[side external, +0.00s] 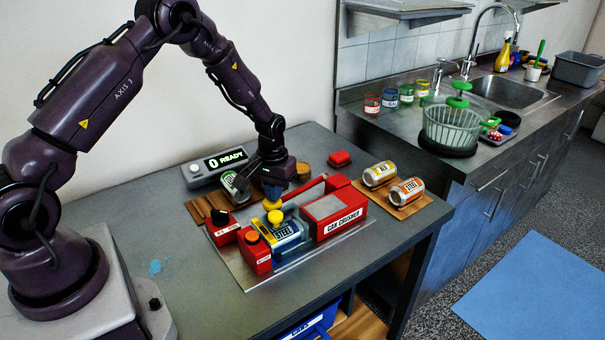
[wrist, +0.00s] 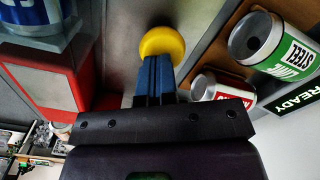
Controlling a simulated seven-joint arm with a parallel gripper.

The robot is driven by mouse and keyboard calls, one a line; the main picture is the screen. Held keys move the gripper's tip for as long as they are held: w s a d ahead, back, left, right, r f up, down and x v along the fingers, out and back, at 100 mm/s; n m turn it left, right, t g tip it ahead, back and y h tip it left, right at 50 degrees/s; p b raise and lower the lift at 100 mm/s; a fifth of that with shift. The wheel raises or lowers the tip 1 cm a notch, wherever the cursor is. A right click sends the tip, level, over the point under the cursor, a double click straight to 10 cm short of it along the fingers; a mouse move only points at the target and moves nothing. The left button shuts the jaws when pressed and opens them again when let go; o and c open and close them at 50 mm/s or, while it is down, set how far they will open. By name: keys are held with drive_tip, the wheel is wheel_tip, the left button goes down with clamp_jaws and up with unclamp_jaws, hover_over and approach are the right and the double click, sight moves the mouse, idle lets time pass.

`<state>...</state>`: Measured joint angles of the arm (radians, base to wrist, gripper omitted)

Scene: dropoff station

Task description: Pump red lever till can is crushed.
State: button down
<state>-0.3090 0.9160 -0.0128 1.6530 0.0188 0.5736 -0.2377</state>
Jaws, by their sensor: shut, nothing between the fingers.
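A red can crusher (side external: 335,216) stands on a metal plate on the table. A blue steel can (side external: 280,237) lies at its left end; part of the can shows at the upper left of the wrist view (wrist: 30,18). A red lever (side external: 302,190) slants down-left from the crusher's rear, with its far end hidden by my gripper. My gripper (side external: 272,197) points down with its blue fingers shut and empty, just above a yellow knob (side external: 275,216). In the wrist view the yellow knob (wrist: 162,42) sits at the fingertips (wrist: 158,62); whether they touch is unclear.
A display (side external: 216,167) reads "0 READY". A green-labelled can (side external: 234,184) lies on the left board, and yellow (side external: 380,174) and orange (side external: 407,191) cans lie on the right board. A black-knobbed red box (side external: 223,227) and an orange-button box (side external: 254,250) stand left of the crusher.

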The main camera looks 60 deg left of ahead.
wheel_tip(320, 180, up, 8)
drive_tip(key=w, duration=0.1)
idle(0.4)
